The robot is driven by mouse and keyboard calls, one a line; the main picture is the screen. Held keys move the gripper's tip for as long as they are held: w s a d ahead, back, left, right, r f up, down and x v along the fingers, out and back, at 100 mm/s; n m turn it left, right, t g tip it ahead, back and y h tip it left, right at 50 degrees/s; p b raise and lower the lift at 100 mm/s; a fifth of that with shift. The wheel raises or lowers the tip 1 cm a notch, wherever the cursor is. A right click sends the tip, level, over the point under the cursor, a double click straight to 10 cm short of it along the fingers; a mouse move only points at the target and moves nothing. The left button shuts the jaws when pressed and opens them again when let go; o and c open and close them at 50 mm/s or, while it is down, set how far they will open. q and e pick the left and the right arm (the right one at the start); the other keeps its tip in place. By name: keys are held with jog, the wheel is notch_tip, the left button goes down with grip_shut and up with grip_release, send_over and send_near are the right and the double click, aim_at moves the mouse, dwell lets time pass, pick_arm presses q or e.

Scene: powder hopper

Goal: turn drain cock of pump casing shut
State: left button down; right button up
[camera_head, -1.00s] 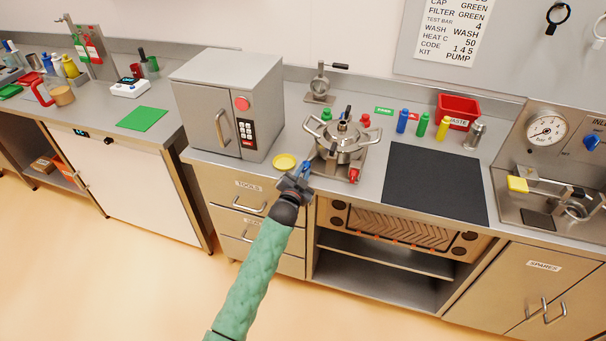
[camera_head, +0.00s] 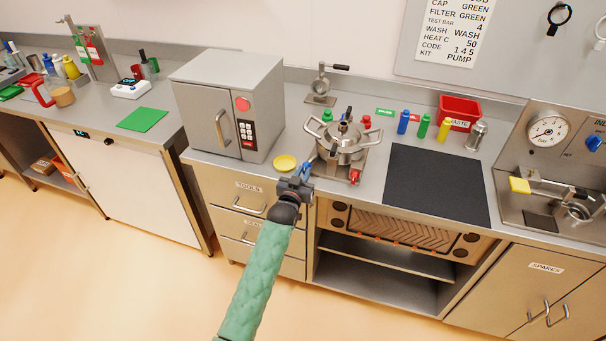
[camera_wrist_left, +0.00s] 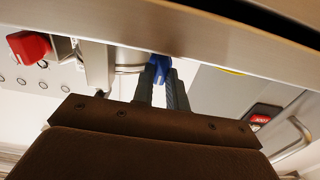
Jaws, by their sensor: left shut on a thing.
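The pump casing (camera_head: 343,145) is a round steel body with several arms, standing on a steel base on the middle counter. A blue handle (camera_head: 307,169) sits at its front left, and I take it for the drain cock. My left gripper (camera_head: 303,176) reaches it from the front, over the counter edge. In the left wrist view the two fingers (camera_wrist_left: 161,86) are shut on the blue handle (camera_wrist_left: 160,65), just under a steel edge. The gripper hides part of the handle in the head view. My right gripper is not in view.
A yellow dish (camera_head: 285,162) lies just left of the gripper, by the grey oven (camera_head: 230,105). A red knob (camera_head: 355,176) sits at the base's front right. A black mat (camera_head: 437,182) lies to the right, with several coloured bottles behind it.

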pick_arm(q)
jog(key=c, duration=1.4)
grip_release()
jog(key=shift+s+a+f, duration=0.1)
jog(key=shift+s, duration=0.2)
jog(key=b+v, duration=0.2)
jog(key=v, duration=0.5)
jog(key=shift+b, duration=0.4)
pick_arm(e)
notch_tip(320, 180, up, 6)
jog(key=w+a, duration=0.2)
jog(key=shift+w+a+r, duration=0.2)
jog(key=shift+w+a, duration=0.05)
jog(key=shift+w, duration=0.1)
